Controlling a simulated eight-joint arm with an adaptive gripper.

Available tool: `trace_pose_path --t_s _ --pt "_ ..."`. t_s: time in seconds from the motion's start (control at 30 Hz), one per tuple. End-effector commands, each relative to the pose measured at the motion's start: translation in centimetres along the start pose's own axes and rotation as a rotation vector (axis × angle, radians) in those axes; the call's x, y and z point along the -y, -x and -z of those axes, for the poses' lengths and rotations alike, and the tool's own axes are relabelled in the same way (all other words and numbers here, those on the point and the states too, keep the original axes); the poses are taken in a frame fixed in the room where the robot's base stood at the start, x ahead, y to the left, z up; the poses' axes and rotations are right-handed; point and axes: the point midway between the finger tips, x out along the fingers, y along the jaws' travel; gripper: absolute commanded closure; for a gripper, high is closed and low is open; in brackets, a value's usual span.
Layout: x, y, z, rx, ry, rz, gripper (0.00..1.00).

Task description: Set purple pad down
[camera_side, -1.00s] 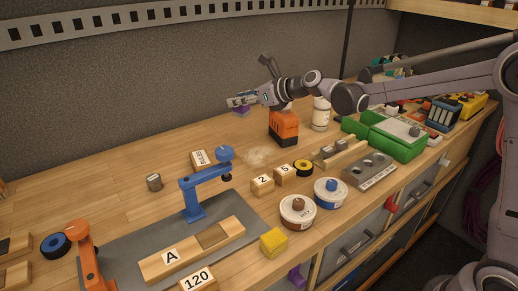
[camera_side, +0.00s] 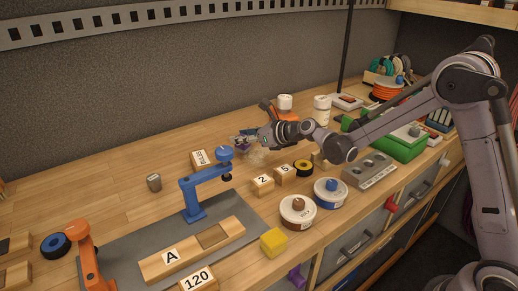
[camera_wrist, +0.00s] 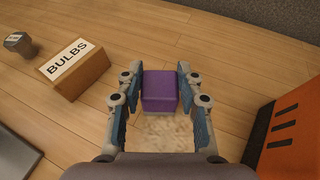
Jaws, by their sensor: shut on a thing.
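The purple pad (camera_wrist: 160,90) is a small block held between the two fingers of my gripper (camera_wrist: 160,92) in the wrist view. My gripper is shut on it. Below and behind the pad is a pale speckled patch (camera_wrist: 165,133) on the wood bench. In the side view my gripper (camera_side: 243,141) is over the bench near that pale patch (camera_side: 257,158), behind the blue clamp. The pad is mostly hidden there by the fingers. I cannot tell whether the pad touches the bench.
The BULBS block (camera_wrist: 74,67) stands left of my gripper. An orange tool (camera_wrist: 283,130) stands close on the right. The blue clamp (camera_side: 195,195) rises in front. Number blocks (camera_side: 263,185) and two round tins (camera_side: 298,210) are on the right. Bare wood lies between.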

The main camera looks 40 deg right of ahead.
Motion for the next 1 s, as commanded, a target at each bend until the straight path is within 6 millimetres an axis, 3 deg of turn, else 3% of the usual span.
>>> trace_pose_path --t_s 0.13,0.53,0.57,0.63,1.0 --pt "0.0 -0.6 1.3 0.001 0.000 0.000 0.99" --pt "0.0 -0.7 1.8 0.000 0.000 0.000 0.99" --pt "0.0 -0.7 1.8 0.000 0.000 0.000 0.60" --pt "0.0 -0.7 1.8 0.000 0.000 0.000 0.41" --pt "0.0 -0.6 1.5 0.000 0.000 0.000 0.41"
